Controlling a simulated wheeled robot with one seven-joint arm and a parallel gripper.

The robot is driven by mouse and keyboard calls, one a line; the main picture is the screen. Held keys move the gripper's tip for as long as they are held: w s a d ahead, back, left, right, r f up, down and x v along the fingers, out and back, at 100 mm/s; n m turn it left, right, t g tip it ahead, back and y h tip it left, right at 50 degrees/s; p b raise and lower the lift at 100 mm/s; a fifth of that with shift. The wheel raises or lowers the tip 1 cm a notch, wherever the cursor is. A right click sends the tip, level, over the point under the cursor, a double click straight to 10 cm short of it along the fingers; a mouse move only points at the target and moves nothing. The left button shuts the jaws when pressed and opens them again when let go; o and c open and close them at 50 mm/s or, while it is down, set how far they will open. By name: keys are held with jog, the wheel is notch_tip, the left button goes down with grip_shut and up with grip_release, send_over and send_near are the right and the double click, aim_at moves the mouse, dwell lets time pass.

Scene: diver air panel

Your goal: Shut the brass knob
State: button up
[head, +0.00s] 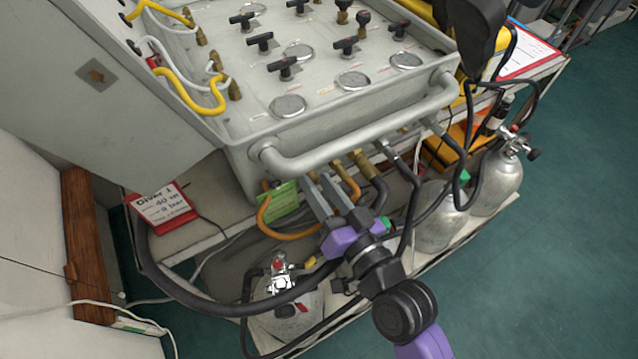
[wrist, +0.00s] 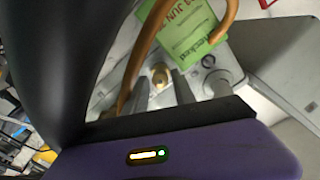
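The brass knob (wrist: 160,78) shows in the wrist view as a small round brass part below a green tag (wrist: 197,28). Brass fittings (head: 345,175) show beside the fingers there; the knob itself cannot be picked out.
The panel (head: 330,125) has a thick front rail (head: 365,130) above my gripper. An orange hose (head: 268,222) loops left of the fingers. Black hoses and several gas cylinders (head: 440,215) crowd below. Free green floor (head: 560,220) lies to the right.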

jog(key=b+v, duration=0.1)
jog(key=v, duration=0.6)
jog(key=shift+s, duration=0.2)
jog(key=shift+d, duration=0.15)
jog(key=s+d+h, duration=0.5)
jog(key=s+d, duration=0.4)
jog(key=s, duration=0.3)
jog(key=s+d+f+m+h, duration=0.1)
jog(key=s+d+h, duration=0.4)
jog(key=s+d, duration=0.3)
jog(key=s, duration=0.4)
jog(key=shift+s+d, duration=0.25)
jog(key=shift+d, duration=0.15)
